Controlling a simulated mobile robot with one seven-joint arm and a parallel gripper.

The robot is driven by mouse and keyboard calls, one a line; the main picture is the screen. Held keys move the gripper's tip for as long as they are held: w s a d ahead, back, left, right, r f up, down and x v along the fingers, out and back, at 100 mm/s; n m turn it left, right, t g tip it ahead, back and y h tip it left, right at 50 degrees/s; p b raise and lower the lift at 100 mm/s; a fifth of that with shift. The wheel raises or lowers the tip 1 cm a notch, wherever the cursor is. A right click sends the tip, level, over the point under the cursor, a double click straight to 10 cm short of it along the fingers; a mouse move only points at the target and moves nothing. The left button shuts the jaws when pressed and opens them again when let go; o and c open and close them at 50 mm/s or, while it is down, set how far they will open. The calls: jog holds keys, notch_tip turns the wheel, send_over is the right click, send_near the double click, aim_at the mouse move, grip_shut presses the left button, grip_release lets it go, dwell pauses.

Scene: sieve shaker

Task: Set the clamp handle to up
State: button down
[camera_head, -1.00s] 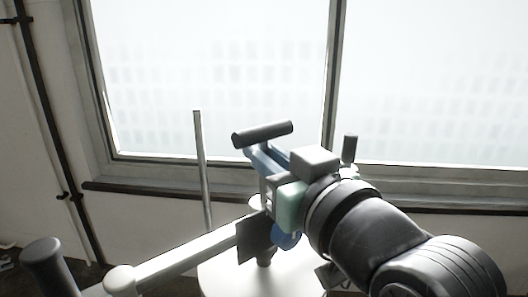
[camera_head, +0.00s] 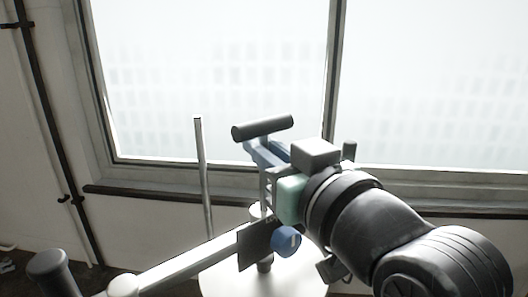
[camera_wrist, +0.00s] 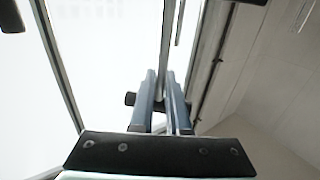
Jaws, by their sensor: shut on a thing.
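The clamp handle's black cylindrical grip (camera_head: 262,128) lies nearly level, high in front of the window in the head view. My gripper (camera_head: 254,150) reaches to it from below right, and its blue fingers are shut on it. In the wrist view my gripper's (camera_wrist: 161,88) two blue fingers straddle a pale bar, and an end of the black grip (camera_wrist: 130,98) shows left of them. Much of the linkage below the grip is hidden by my gripper and wrist.
A white round top (camera_head: 225,281) is below my gripper. A thin upright rod (camera_head: 203,175) stands left, and another dark post (camera_head: 349,151) stands behind my wrist. A pale bar (camera_head: 185,262), a dark plate (camera_head: 252,245) and a blue knob (camera_head: 287,242) are close under my gripper.

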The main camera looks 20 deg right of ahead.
jog(key=shift+r, duration=0.75)
jog(key=c, duration=0.9)
grip_release()
jog(key=shift+f, duration=0.1)
jog(key=shift+s+f, duration=0.1)
jog(key=shift+s, duration=0.15)
jog(key=s+b, duration=0.1)
jog(key=s, duration=0.3)
jog(key=s+d+b, duration=0.1)
jog(key=s+b, duration=0.1)
jog(key=s, duration=0.2)
jog(key=s+d+b, duration=0.1)
jog(key=s+b, duration=0.1)
jog(key=s, duration=0.2)
jog(key=shift+s+d, duration=0.15)
jog(key=shift+d, duration=0.1)
jog(key=shift+a, duration=0.1)
